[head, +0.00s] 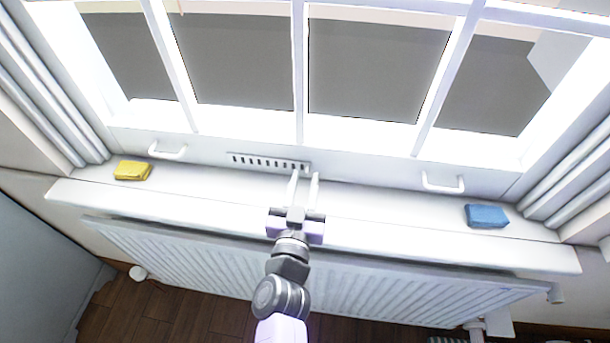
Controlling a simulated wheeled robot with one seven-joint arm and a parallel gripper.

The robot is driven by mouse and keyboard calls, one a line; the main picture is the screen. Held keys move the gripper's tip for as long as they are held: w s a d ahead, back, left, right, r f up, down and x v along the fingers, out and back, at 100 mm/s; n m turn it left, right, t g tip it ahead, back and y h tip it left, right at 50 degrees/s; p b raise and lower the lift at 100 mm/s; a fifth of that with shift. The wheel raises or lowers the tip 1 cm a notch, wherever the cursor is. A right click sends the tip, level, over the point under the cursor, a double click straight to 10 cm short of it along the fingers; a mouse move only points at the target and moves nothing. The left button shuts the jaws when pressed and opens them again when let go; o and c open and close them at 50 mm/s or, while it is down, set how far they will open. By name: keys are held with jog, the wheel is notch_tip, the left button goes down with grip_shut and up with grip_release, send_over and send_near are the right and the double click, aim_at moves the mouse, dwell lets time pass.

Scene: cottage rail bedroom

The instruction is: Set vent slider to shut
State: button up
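The vent (268,162) is a pale strip with a row of dark slots, set low in the white window frame above the sill. Its slots show dark along the strip. I cannot make out a separate slider knob; the fingers may hide it. My gripper (305,175) reaches over the sill with its two white fingers apart. The fingertips are at the right end of the vent. I cannot tell whether they touch it. Nothing is visible between the fingers.
A yellow block (132,170) lies on the sill at left and a blue block (486,216) at right. White handles (167,153) (443,184) stick out from the frame on both sides. A radiator (400,291) is below the sill (400,222). Curtains hang at both ends.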

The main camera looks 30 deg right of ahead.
jog(key=shift+w+d, duration=0.4)
jog(key=shift+w, duration=0.1)
grip_shut()
dwell(1.2)
